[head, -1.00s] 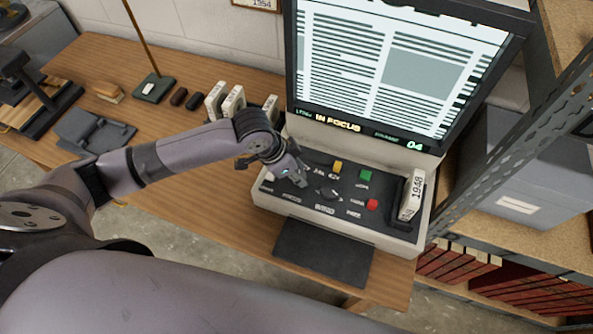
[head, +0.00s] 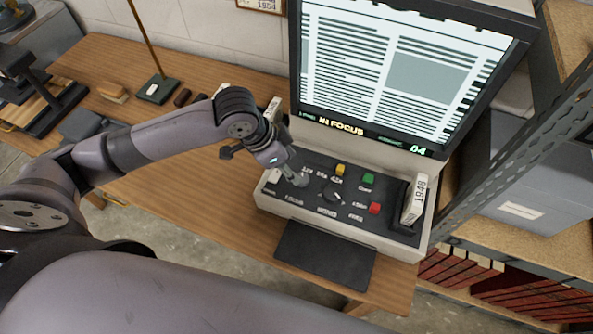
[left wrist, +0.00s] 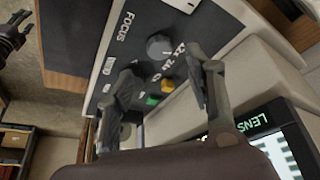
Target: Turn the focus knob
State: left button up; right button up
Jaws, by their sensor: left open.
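The focus knob (left wrist: 158,46) is a round grey knob beside the FOCUS label on the reader's dark control panel (head: 350,213). In the head view the knob (head: 302,180) sits at the panel's left, partly behind my left gripper (head: 292,172). In the left wrist view the left gripper (left wrist: 163,64) is open, its two fingers apart. The knob shows beyond the gap between them, with no clear contact. The screen (head: 398,75) reads IN FOCUS. A dark claw-like part at the wrist view's upper left looks like my right gripper (left wrist: 13,35); its jaws are unclear.
The crank-like WIND knob (head: 333,192), yellow button (head: 340,169), green button (head: 368,180) and red button (head: 375,208) are close by. A white box marked 1948 (head: 415,200) stands at the panel's right. A metal shelf upright (head: 510,145) rises beyond it.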

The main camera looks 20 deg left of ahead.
pick_arm(q)
jog(key=v, duration=0.5)
jog(key=shift+r, duration=0.1)
dwell(0.4)
